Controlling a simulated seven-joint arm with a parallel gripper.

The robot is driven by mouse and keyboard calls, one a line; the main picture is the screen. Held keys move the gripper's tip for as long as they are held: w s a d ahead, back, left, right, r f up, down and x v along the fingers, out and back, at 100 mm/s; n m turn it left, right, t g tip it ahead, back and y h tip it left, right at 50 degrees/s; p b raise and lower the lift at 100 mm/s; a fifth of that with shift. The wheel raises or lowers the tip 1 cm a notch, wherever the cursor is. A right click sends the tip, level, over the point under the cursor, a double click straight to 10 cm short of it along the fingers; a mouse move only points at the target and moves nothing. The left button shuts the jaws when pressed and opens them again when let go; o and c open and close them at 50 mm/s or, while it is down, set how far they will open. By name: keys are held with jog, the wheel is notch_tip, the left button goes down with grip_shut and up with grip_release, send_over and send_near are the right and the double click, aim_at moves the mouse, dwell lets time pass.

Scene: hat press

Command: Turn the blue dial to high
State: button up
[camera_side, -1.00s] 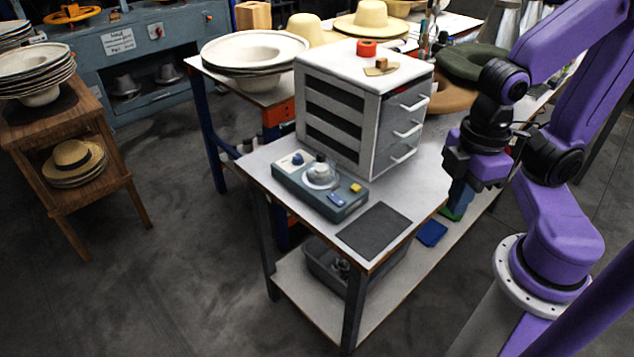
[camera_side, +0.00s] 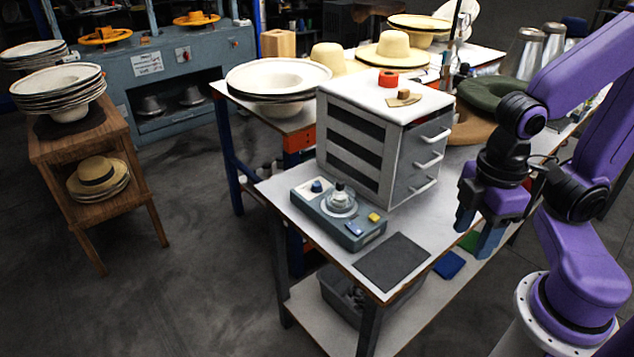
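The blue dial (camera_side: 316,185) is a small round knob on a white patch at the back left of a grey-blue control box (camera_side: 320,212). Its pointer direction and any "high" mark are too small to read. The box also carries a round clear-and-white fitting (camera_side: 340,200), a yellow button (camera_side: 374,217) and a blue button (camera_side: 354,228). The box sits on the white table in front of the drawer unit. My gripper (camera_side: 478,230) points down, to the right of the box and well apart from it. Its two blue fingers are spread, with nothing between them.
A white-and-grey drawer unit (camera_side: 350,150) stands right behind the box, its handles facing right. A dark mat (camera_side: 391,262) lies flat at the table's front corner. Hats (camera_side: 390,52) and a stack of white brims (camera_side: 278,76) are farther back.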

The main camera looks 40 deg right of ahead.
jog(key=w+a+r, duration=0.1)
jog(key=w+a, duration=0.2)
jog(key=w, duration=0.4)
jog(key=w+a+r, duration=0.2)
jog(key=w+a, duration=0.1)
jog(key=w, duration=0.3)
jog(key=m, duration=0.1)
send_over(316, 183)
notch_tip(316, 183, down, 6)
jog(key=shift+h, duration=0.3)
notch_tip(316, 183, down, 16)
jog(key=shift+s+f, duration=0.1)
jog(key=shift+f, duration=0.1)
grip_shut()
